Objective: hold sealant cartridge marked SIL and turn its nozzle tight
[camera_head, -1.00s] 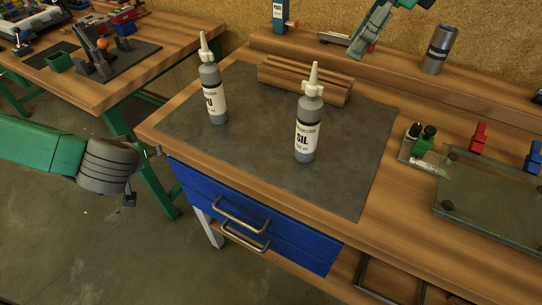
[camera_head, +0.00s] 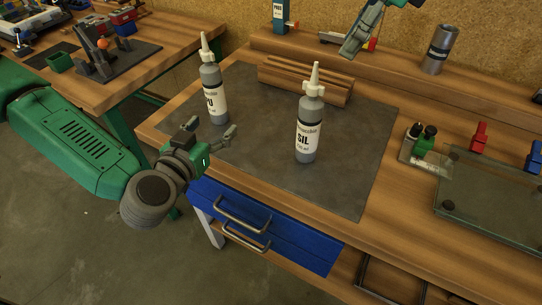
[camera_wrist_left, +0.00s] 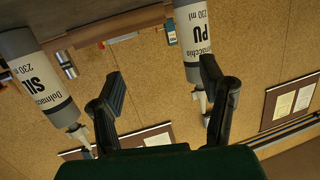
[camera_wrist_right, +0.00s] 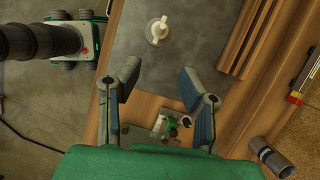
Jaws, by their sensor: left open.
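The SIL cartridge (camera_head: 309,132) stands upright on the dark mat, grey with a white label and a white nozzle (camera_head: 314,79) on top. The left wrist view shows it upside down at the left (camera_wrist_left: 38,82). My left gripper (camera_head: 212,128) is open and empty over the mat's front left edge, in front of the PU cartridge and apart from SIL. My right gripper (camera_wrist_right: 160,82) is open and empty; its wrist view shows a white nozzle from above (camera_wrist_right: 157,30), beyond the fingertips. No label is readable there.
The similar PU cartridge (camera_head: 211,95) stands to the left of SIL. Wooden strips (camera_head: 303,80) lie behind them. A glass plate (camera_head: 490,205) with clamps lies to the right, and a metal can (camera_head: 438,50) stands at the back. The mat's front right (camera_head: 340,185) is clear.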

